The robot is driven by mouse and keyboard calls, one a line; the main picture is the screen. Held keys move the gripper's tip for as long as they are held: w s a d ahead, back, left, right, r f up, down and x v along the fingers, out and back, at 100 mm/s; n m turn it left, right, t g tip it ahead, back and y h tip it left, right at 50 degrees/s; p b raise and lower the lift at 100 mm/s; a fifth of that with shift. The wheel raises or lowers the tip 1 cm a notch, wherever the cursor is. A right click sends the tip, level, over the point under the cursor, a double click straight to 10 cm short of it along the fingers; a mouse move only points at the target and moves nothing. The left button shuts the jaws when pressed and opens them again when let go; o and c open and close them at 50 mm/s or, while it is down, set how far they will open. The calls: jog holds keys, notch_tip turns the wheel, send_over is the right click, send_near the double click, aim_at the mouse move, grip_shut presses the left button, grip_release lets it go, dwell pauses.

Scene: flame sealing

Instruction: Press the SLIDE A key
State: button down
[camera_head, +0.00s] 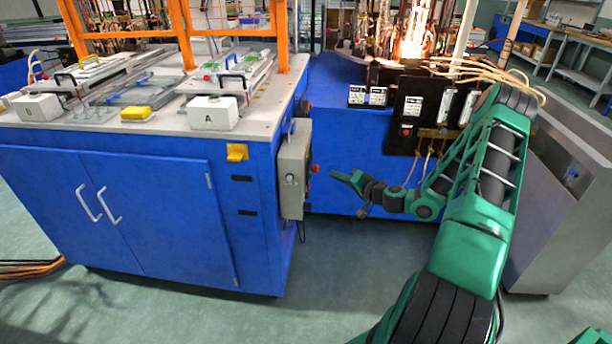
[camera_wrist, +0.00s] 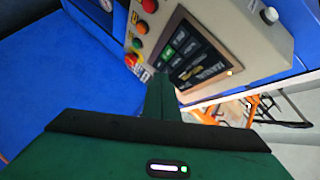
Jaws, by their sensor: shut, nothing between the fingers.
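The grey control box (camera_head: 291,175) hangs on the right side of the blue cabinet in the head view; its front is turned away there. In the wrist view, the box (camera_wrist: 243,42) shows a dark key panel (camera_wrist: 194,58) with several small keys, some lit green. The lettering is too small to read, so I cannot tell which key is SLIDE A. My gripper (camera_head: 334,174) is to the right of the box. In the wrist view, its green fingers (camera_wrist: 160,82) are shut together and empty, with their tips by the panel's near edge. Contact cannot be told.
A red mushroom button (camera_head: 316,169) sticks out of the box, close to my fingertips. Beside the panel are red (camera_wrist: 149,6), orange (camera_wrist: 141,27) and green (camera_wrist: 136,42) buttons. The blue machine with a flame (camera_head: 409,48) stands behind. Floor in front is clear.

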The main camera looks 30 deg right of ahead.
jog(key=w+a, duration=0.3)
jog(key=a, duration=0.2)
jog(key=shift+w, duration=0.2)
dwell(1.6)
jog(key=shift+a, duration=0.15)
dwell(0.3)
jog(key=shift+a, duration=0.25)
